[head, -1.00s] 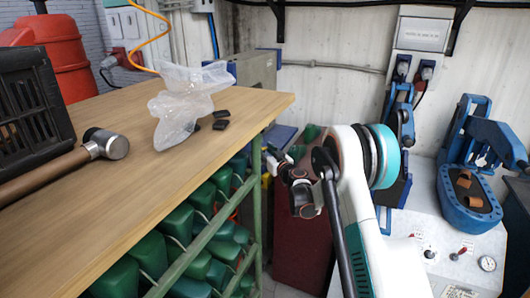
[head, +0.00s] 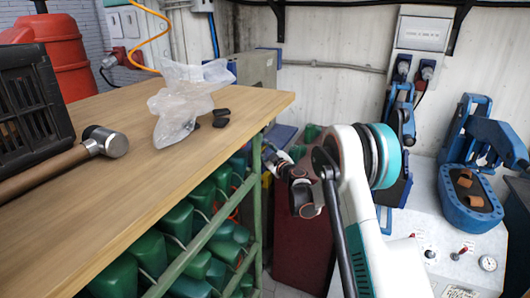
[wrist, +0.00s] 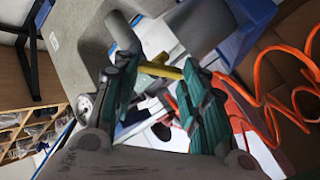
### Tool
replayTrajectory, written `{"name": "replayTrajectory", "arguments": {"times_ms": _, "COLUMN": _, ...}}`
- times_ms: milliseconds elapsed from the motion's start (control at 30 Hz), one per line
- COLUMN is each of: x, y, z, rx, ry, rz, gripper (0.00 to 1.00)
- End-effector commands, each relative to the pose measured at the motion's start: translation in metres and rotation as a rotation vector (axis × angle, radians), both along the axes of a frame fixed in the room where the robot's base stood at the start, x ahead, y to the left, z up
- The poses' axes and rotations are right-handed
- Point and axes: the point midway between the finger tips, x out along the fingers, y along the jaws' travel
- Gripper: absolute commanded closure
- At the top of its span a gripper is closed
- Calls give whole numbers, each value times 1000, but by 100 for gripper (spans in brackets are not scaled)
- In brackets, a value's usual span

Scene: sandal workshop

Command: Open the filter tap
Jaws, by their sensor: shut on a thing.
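A small yellow lever (wrist: 160,70), which looks like the filter tap's handle, shows in the wrist view. It lies across the gap between the tips of my gripper (wrist: 158,78), whose teal fingers are shut on it. A grey cylinder (wrist: 122,32) and a larger grey cylindrical body (wrist: 200,25) are close beyond the lever. In the head view my gripper (head: 272,157) is just past the right edge of the wooden bench, low beside the green rack. The tap's body cannot be made out there.
An orange coiled hose (wrist: 262,90) runs close on the right in the wrist view. The wooden bench (head: 200,190) carries a hammer (head: 105,142), a black crate (head: 30,105) and a clear plastic bag (head: 180,110). A blue press (head: 480,170) stands at the right.

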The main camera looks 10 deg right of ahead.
Motion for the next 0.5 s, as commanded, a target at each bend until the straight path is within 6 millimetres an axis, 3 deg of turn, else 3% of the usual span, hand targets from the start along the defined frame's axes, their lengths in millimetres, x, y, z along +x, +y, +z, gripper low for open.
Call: {"name": "replayTrajectory", "arguments": {"times_ms": 500, "x": 0, "y": 1, "z": 0, "rx": -180, "ry": -50, "rz": 0, "gripper": 84}}
